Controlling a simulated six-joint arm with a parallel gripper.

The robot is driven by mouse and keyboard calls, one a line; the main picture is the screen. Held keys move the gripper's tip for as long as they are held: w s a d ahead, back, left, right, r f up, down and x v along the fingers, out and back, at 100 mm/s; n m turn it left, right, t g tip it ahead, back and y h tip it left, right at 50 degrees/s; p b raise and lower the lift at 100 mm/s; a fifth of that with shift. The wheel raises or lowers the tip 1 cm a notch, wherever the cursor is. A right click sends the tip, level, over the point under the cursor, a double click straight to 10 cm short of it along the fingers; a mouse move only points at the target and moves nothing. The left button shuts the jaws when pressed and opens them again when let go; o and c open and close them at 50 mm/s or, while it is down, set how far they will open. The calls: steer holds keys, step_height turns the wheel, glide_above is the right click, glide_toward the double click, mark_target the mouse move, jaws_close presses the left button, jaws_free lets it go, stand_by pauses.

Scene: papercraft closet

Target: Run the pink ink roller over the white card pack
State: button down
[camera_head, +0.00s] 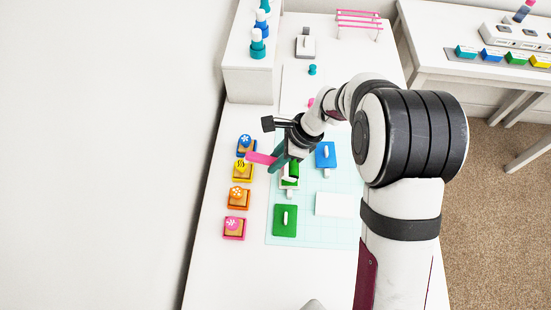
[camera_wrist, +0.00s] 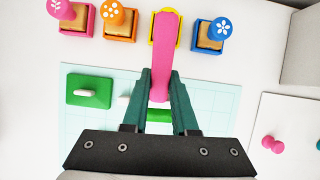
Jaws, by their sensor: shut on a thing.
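My gripper (camera_head: 278,163) is shut on a long pink piece, which I take to be the pink ink roller (camera_head: 261,158). In the wrist view the roller (camera_wrist: 165,50) sticks out beyond the green-grey fingers (camera_wrist: 161,78), its far end over a yellow-edged ink pad. The gripper is above the left part of the cutting mat. A flat white rectangle, likely the white card pack (camera_head: 332,204), lies on the mat to the right of and nearer than the gripper. It is not visible in the wrist view.
A green block with a white handle (camera_head: 285,220) and a blue one (camera_head: 325,155) lie on the pale mat (camera_head: 345,235). Another green piece (camera_wrist: 159,115) is partly hidden under my gripper. Several stamps on ink pads, one pink (camera_head: 235,228), line the left.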

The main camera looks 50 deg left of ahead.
steer(key=shift+f, duration=0.75)
stand_by(0.7)
steer(key=shift+r, duration=3.1)
steer(key=w+d, duration=0.3)
steer(key=d, duration=0.5)
steer(key=w+d+m, duration=0.1)
steer(key=w+d, duration=0.2)
steer(key=d, duration=0.5)
steer(key=shift+d+r+y, duration=0.3)
steer(key=shift+r, duration=0.1)
